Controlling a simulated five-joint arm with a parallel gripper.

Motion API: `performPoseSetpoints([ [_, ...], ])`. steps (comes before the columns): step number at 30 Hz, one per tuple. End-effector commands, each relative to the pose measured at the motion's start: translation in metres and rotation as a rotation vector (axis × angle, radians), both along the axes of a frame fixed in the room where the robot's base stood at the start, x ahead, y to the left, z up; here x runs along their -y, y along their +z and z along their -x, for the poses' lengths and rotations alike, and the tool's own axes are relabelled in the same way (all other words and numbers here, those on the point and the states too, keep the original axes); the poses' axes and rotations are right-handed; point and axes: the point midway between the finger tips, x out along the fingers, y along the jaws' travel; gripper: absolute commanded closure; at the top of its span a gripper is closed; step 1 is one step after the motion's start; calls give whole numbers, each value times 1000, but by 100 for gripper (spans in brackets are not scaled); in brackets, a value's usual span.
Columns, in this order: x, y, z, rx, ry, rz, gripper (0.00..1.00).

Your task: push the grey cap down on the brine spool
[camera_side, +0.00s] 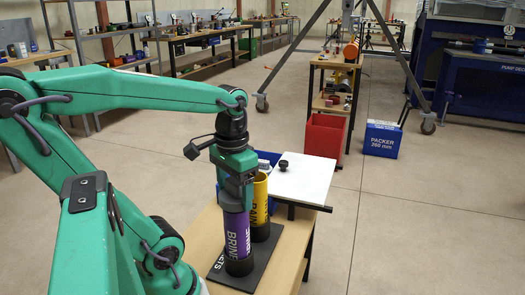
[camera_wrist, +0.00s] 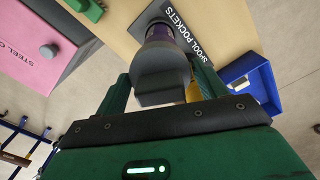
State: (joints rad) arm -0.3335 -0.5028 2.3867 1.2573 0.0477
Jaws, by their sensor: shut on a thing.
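The purple brine spool (camera_side: 237,232) stands upright on a black base plate (camera_side: 225,277), with its foot in a dark pocket. My gripper (camera_side: 237,195) points straight down over its top and hides the cap in the side view. In the wrist view my gripper (camera_wrist: 160,78) is shut on the grey cap (camera_wrist: 162,62), one green finger on each side. The cap lies in line with the purple spool (camera_wrist: 160,32), over its end. I cannot tell how far down it sits.
A yellow spool (camera_side: 261,196) stands close behind the purple one. A blue bin (camera_wrist: 248,80) is nearby. A white board with a black knob (camera_side: 283,164) lies behind right. A pink block with a grey knob (camera_wrist: 48,50) and a green piece (camera_wrist: 85,8) show in the wrist view.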

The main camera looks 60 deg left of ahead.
Motion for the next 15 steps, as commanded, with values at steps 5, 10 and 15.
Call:
performPoseSetpoints([
  [5,0,-3,0,0,0,0,56],
  [10,0,-6,0,-1,0,0,56],
  [15,0,-9,0,-1,0,0,56],
])
